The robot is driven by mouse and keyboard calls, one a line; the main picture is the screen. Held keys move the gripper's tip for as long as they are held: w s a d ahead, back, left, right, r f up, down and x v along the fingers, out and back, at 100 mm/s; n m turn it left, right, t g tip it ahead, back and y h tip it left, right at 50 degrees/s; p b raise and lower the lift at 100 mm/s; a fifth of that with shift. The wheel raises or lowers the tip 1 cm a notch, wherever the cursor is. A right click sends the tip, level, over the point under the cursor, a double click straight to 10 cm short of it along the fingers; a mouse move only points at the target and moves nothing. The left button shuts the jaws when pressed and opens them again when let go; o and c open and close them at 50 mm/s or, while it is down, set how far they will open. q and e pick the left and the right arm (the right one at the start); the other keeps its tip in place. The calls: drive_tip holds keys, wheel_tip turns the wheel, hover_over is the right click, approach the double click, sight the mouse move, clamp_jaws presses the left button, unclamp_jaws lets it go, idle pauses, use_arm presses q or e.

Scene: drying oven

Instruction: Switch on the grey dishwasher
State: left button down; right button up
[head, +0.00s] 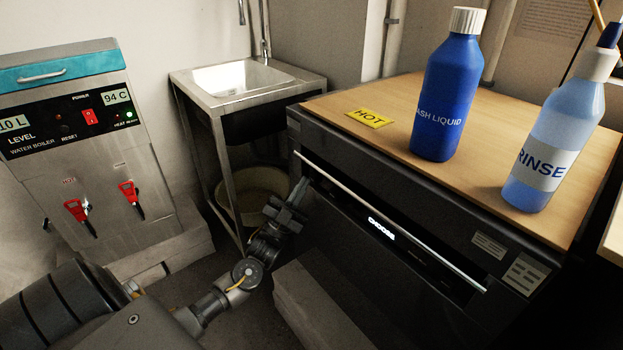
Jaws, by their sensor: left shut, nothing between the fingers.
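The dark grey dishwasher (350,235) stands at the right under a wooden top, with a long metal bar handle (390,225) across its front. A small lit display (381,229) behind the bar seems to read "CHOOSE". Pale label panels (521,273) sit at the right end of its front. My left gripper (302,186) is shut and empty, at the left end of the dishwasher's front, near the bar's left end. I cannot tell whether its tips touch the front; they hide a little of it. My right gripper is out of view.
On the wooden top (400,105) stand a blue wash liquid bottle (448,100), a rinse bottle (553,140) and a yellow HOT sign (369,118). A water boiler (95,170) stands left. A sink (245,80) stands behind, with a bucket (262,190) below. A grey block (325,310) lies before the dishwasher.

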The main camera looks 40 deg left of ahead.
use_arm(q)
drive_tip(key=s+a+p, duration=0.1)
drive_tip(key=s+p, duration=0.1)
drive_tip(key=s, duration=0.3)
drive_tip(key=shift+s+a, duration=0.35)
drive_tip(key=shift+s, duration=0.05)
idle(0.6)
